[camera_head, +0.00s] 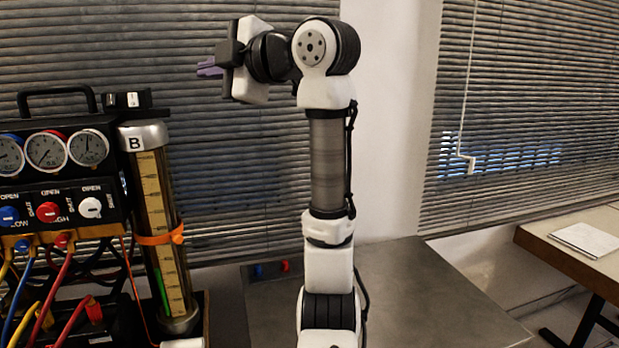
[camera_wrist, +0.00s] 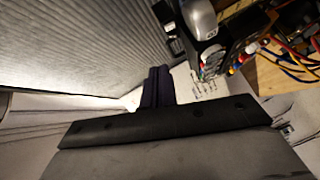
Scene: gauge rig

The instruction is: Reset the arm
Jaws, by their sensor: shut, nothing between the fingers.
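My arm stands upright in the middle of the head view, its upper part bent over to the left. My gripper (camera_head: 207,68) is at its end, high up in front of the blinds and above the level of the gauge rig. Its purple fingers point left, are shut together and hold nothing. In the wrist view the shut fingers of my gripper (camera_wrist: 157,87) show near the centre, with nothing between them.
The gauge rig (camera_head: 62,190), with dials, knobs and coloured hoses, stands at the left beside a cylinder marked B (camera_head: 160,215). A grey metal tabletop (camera_head: 430,300) is mostly bare. A table with papers (camera_head: 588,240) is at the right. Blinds (camera_head: 250,150) hang behind.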

